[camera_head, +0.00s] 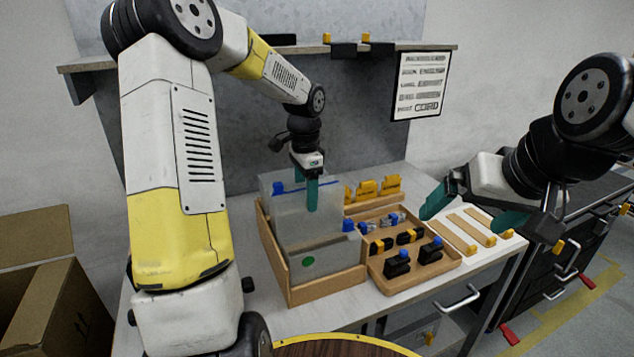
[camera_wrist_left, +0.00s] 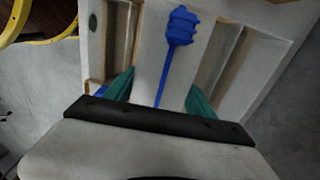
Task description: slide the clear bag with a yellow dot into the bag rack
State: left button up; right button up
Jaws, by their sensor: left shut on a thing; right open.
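My left gripper (camera_head: 307,192) points down over the bag rack (camera_head: 327,287), a light brown box, and is shut on a clear bag (camera_head: 290,212). The held bag stands upright at the rack. I cannot tell how deep it sits, and no yellow dot shows on it. In the left wrist view, a long blue item (camera_wrist_left: 180,28) shows between my gripper's teal fingers (camera_wrist_left: 158,94). My right gripper (camera_head: 475,208) is open and empty at the right.
A wooden tray (camera_head: 448,262) with black, yellow and blue small parts stands right of the rack. Yellow holders (camera_head: 367,188) stand behind it, and flat wooden strips (camera_head: 462,233) lie to its right. A printed sheet (camera_head: 419,85) hangs from the shelf. A cardboard box (camera_head: 45,295) is at the lower left.

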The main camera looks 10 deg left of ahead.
pick_arm(q)
jog(key=shift+f, duration=1.75)
jog(key=o, duration=1.3)
jog(key=shift+o, duration=0.2)
notch_tip(320, 180, up, 8)
jog(key=shift+f, duration=0.1)
